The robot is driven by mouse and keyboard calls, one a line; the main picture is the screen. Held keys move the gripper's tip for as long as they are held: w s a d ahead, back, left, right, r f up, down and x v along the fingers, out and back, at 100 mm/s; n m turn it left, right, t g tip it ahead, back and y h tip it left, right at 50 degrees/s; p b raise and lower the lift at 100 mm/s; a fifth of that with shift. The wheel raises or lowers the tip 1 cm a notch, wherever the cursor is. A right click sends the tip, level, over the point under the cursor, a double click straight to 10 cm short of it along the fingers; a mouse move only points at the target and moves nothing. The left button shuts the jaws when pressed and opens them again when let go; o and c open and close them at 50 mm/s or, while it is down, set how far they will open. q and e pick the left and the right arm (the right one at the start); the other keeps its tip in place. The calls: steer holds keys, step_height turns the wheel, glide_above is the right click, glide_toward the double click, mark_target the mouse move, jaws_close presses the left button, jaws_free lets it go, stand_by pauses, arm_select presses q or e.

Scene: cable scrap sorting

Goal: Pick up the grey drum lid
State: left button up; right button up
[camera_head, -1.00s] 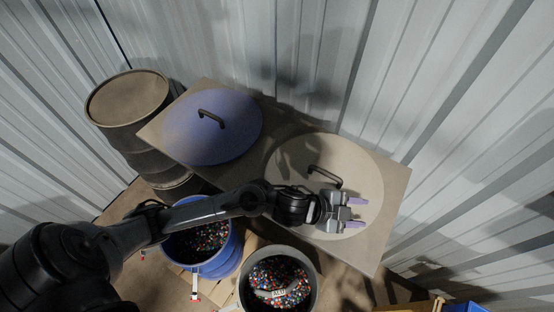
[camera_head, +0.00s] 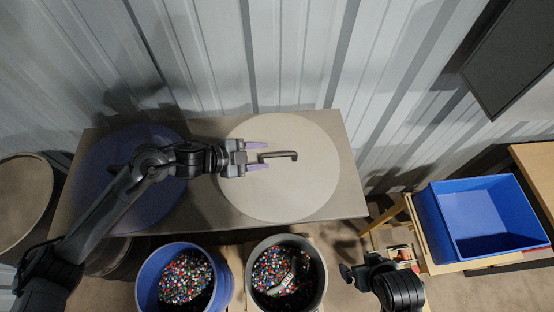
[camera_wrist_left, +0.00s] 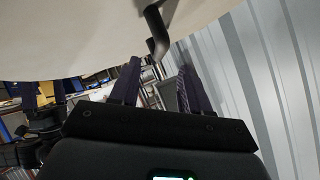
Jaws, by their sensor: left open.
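The grey drum lid (camera_head: 290,196) is a pale round disc lying on the tabletop in the head view. Its dark bar handle (camera_head: 280,155) stands on top, and the handle also shows in the left wrist view (camera_wrist_left: 155,30). My left gripper (camera_head: 260,156) is open over the lid, with its purple fingers pointing right. In the head view the handle's left end lies between the fingertips. In the wrist view the handle appears just beyond the fingertips (camera_wrist_left: 159,68); contact is not clear. My right gripper (camera_head: 350,273) is low at right, away from the lid; its jaws are unclear.
A blue lid (camera_head: 98,205) lies on the table (camera_head: 350,190), partly under my left arm. A blue drum (camera_head: 147,277) and a grey drum (camera_head: 322,290) with colourful scrap stand in front. A blue bin (camera_head: 432,222) is at right; a dark drum (camera_head: 8,225) is far left.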

mark_target(276, 154)
arm_select(q)
steer(key=shift+p+x, duration=1.05)
steer(key=shift+x, duration=1.35)
steer(key=shift+w+d+f, duration=0.1)
steer(key=shift+d+f, duration=0.1)
steer(key=shift+d, duration=0.05)
jaws_close()
steer(key=shift+r, duration=0.2)
